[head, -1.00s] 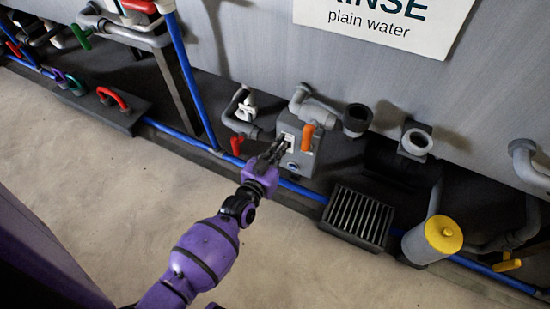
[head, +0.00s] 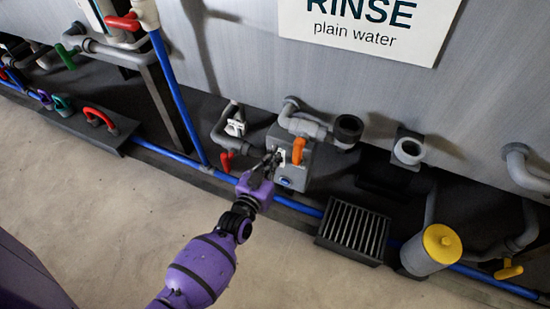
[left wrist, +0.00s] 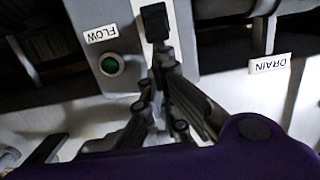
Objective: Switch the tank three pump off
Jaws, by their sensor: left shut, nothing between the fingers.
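The grey pump box (head: 268,148) stands under the RINSE sign, with an orange lever (head: 298,151) on its front. My left gripper (head: 272,160) is in front of the box face, fingers shut and empty. In the left wrist view its fingertips (left wrist: 165,58) are just below the switch in the picture; I cannot tell whether they touch it. My right gripper is not in view.
A red lever (head: 227,160) hangs left of the box. A floor grate (head: 353,232) and a yellow-topped cylinder (head: 430,253) stand to the right. A blue pipe (head: 170,155) runs along the floor. Open floor lies in front.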

